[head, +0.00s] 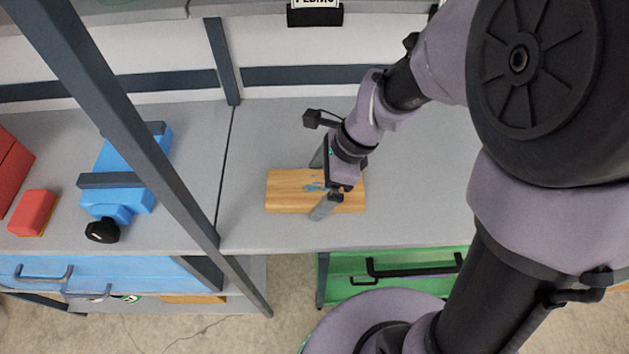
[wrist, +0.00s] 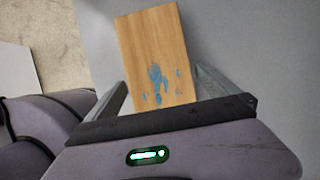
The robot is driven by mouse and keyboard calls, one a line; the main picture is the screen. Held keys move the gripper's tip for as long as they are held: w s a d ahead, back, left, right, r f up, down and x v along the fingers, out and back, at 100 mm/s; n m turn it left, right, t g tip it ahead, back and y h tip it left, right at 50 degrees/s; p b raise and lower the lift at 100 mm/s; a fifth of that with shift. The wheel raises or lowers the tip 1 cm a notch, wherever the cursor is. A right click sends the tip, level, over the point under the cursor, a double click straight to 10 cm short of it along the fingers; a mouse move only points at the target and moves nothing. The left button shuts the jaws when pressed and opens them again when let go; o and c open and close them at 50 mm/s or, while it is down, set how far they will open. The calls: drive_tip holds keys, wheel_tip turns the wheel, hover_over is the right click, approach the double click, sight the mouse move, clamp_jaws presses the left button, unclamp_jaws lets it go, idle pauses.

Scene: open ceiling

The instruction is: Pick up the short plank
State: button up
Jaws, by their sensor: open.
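The short plank (head: 287,190) is a light wooden board with blue paint marks. It lies flat on the grey worktop in the head view, and my gripper hides part of its right half. My gripper (head: 317,181) is open, with one finger at the plank's far long edge and the other at its near long edge. In the wrist view the plank (wrist: 152,50) extends away between the two fingers of my gripper (wrist: 160,87). Whether the fingers touch it I cannot tell.
A blue object with a dark strap (head: 128,170) and a red block (head: 33,212) lie on the left worktop. A dark post (head: 130,125) crosses in front of the bench. A green drawer (head: 395,268) is below the worktop (head: 260,140). The worktop around the plank is clear.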

drive_tip(key=shift+r, duration=0.1)
drive_tip(key=c, duration=1.6)
